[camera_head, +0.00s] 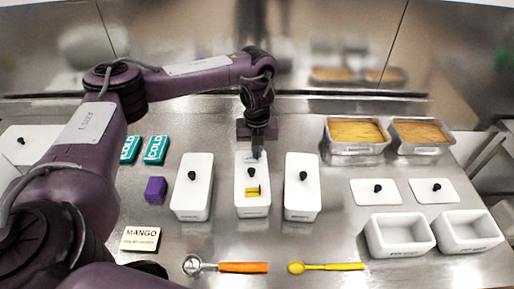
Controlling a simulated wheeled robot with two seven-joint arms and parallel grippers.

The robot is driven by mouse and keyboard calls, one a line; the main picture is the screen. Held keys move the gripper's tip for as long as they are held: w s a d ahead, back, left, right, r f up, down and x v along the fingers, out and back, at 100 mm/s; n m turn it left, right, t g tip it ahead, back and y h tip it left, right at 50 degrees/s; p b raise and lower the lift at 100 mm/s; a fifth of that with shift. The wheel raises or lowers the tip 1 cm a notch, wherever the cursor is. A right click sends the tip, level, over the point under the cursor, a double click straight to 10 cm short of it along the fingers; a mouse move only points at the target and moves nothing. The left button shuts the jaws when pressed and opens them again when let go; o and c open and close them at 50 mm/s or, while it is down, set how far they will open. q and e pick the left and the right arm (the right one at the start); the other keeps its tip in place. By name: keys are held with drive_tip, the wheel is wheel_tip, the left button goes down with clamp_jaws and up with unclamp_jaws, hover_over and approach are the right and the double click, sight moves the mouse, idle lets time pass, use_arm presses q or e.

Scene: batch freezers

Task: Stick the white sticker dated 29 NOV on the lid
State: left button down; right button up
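My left gripper (257,152) points down over the back part of the lid (252,170) on the middle white tub (252,208). Its fingertips are small and dark here, and I cannot tell whether they are open, shut or touching the lid. The lid has a black knob, and a small yellow piece with dark marks (252,190) lies on it in front of the knob. I cannot make out a white sticker dated 29 NOV; a small one at the fingertips would be hard to see. My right gripper is not in view.
Lidded white tubs stand left (193,187) and right (301,187) of the middle one. A purple block (155,190), teal COLD packs (155,149), a MANGO card (140,239), an orange-handled scoop (243,267) and a yellow spoon (330,267) lie around. Open white tubs (400,250) are at right.

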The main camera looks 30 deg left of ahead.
use_arm(q)
drive_tip(key=shift+f, duration=0.3)
idle(1.0)
drive_tip(key=c, duration=1)
unclamp_jaws()
drive_tip(key=shift+c, duration=0.2)
drive_tip(key=shift+r, duration=0.1)
drive_tip(key=shift+r+p, duration=3.45)
drive_tip(key=shift+f, duration=0.1)
